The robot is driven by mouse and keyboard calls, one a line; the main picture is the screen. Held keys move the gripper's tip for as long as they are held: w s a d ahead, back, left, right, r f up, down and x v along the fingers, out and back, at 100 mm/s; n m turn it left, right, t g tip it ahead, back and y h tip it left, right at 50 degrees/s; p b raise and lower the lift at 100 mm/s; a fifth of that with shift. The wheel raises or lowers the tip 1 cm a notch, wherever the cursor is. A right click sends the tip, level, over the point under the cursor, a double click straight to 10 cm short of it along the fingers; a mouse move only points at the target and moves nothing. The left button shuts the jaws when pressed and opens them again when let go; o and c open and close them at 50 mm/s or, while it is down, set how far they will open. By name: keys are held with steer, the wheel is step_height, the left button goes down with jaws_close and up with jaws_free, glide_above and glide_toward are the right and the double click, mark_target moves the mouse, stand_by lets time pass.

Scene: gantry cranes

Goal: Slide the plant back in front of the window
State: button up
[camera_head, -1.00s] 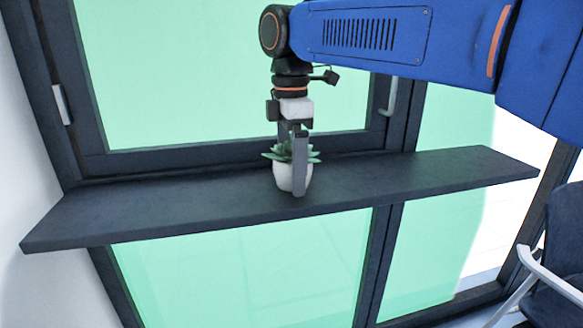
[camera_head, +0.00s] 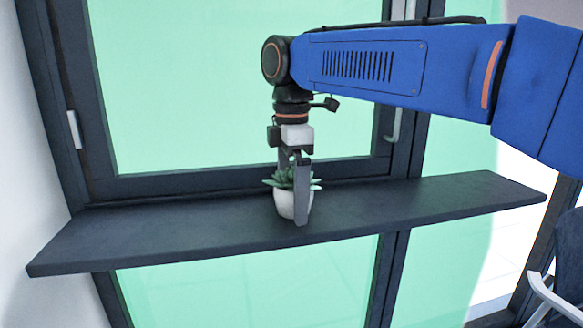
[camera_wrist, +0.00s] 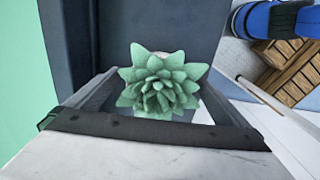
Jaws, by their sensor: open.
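The plant, a green succulent in a white pot (camera_head: 287,204), stands upright on the dark shelf (camera_head: 150,232) in front of the window (camera_head: 235,85). In the wrist view its green leaves (camera_wrist: 160,82) show from above, between the two fingers. My gripper (camera_head: 299,205) points down at the plant, with one finger in front of the pot on the room side. The gripper is open around the pot. The far finger is mostly hidden behind the plant in the head view, and I cannot tell whether either finger touches the pot.
The shelf is bare to the left and right of the plant. The dark window frame (camera_head: 240,180) runs along its back, with a handle (camera_head: 397,123) at the right. A chair (camera_head: 560,275) stands at the lower right.

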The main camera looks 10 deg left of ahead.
step_height(320, 180, up, 17)
stand_by(0.5)
steer(key=s+d+f+m+t, duration=0.1)
steer(key=d+f+m, duration=0.35)
steer(key=d, duration=0.35)
steer(key=s+d+f+m+y, duration=0.1)
steer(key=d+f+m, duration=0.2)
steer(key=d+f, duration=0.35)
steer(key=d+f+m+t, duration=0.1)
steer(key=d+f+m, duration=0.25)
steer(key=d, duration=0.55)
steer(key=s+d+f+m+t, duration=0.1)
steer(key=s+d+f+m, duration=0.3)
steer(key=f, duration=0.4)
steer(key=s+d+f+m+t, duration=0.1)
steer(key=s+d+f+m, duration=0.3)
steer(key=s+d+f, duration=0.2)
steer(key=s+d+f+m+h, duration=0.1)
steer(key=s+d+f+m, duration=0.2)
steer(key=f, duration=0.8)
steer(key=shift+s+d+m+t, duration=0.4)
steer(key=shift+s+d, duration=0.5)
steer(key=shift+d, duration=0.3)
